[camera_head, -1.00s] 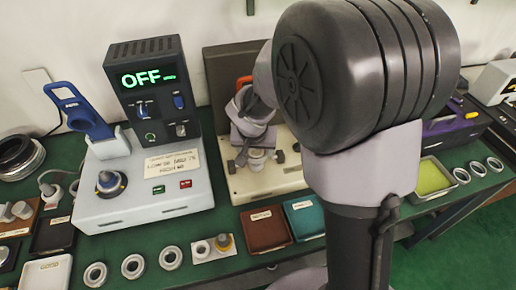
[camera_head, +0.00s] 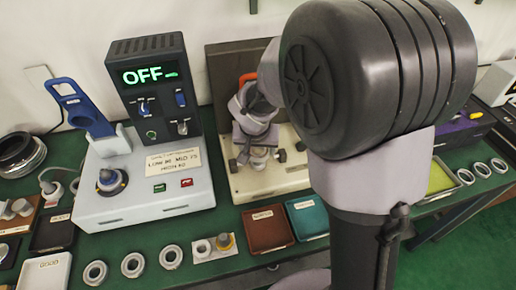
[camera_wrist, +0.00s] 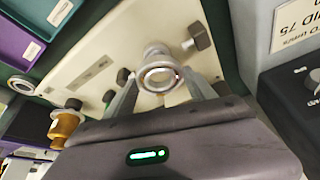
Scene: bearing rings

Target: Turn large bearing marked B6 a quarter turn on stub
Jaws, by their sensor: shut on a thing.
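A pale bearing ring (camera_wrist: 158,76) is between the two fingers of my gripper (camera_wrist: 160,88) in the wrist view. The gripper is shut on it. Its round face with a grey centre is turned toward the wrist camera. A pale metal post, apparently the stub (camera_wrist: 155,50), shows behind the ring on the cream fixture plate (camera_wrist: 85,75). I cannot read a B6 mark, and I cannot tell how far the ring sits on the stub. In the head view my gripper (camera_head: 257,150) is low in front of the fixture (camera_head: 285,180), partly hidden by my wrist.
Dark knobs (camera_head: 282,156) stand close to the gripper on the fixture. The grey heater box (camera_head: 150,195) with an OFF display is at left. A red tray (camera_head: 268,230), a teal tray (camera_head: 307,217) and several loose rings (camera_head: 132,265) lie along the front edge.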

